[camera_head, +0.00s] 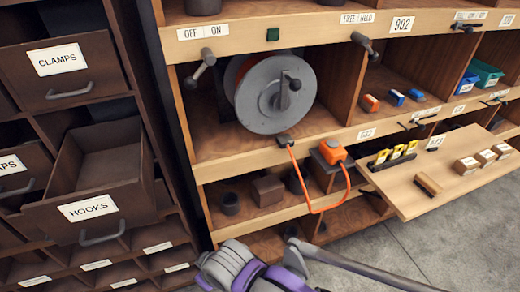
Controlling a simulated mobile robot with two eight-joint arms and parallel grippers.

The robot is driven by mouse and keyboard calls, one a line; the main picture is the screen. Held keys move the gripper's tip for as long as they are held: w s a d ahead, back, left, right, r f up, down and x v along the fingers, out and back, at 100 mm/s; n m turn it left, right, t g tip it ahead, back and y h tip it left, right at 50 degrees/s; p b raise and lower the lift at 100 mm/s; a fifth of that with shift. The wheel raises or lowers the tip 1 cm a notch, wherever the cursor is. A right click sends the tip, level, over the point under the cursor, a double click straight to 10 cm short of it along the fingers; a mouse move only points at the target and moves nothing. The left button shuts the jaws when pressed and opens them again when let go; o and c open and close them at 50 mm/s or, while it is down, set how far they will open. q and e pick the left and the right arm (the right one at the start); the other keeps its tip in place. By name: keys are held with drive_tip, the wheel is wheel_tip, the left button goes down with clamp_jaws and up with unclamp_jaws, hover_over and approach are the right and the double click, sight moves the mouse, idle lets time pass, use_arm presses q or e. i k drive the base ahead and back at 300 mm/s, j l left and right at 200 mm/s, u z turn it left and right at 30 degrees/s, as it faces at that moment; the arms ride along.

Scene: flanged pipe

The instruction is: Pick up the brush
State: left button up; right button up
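A small brown block with a dark lower edge, which looks like the brush (428,184), lies on the pulled-out wooden board (400,200) at the right. It sits near the board's left end, apart from the other items there. Its bristles are too small to make out clearly. I can make out no fingers of my left or right gripper in the head view. Nothing is seen touching the brush.
Yellow-handled tools in a black holder (394,158) and several small tan boxes (467,165) share the board. A grey reel (275,92) stands on the shelf, its orange cable looping down to an orange plug (333,152). An open HOOKS drawer (100,180) juts out at left.

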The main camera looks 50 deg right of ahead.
sight(431, 187)
drive_tip(key=z, duration=3.35)
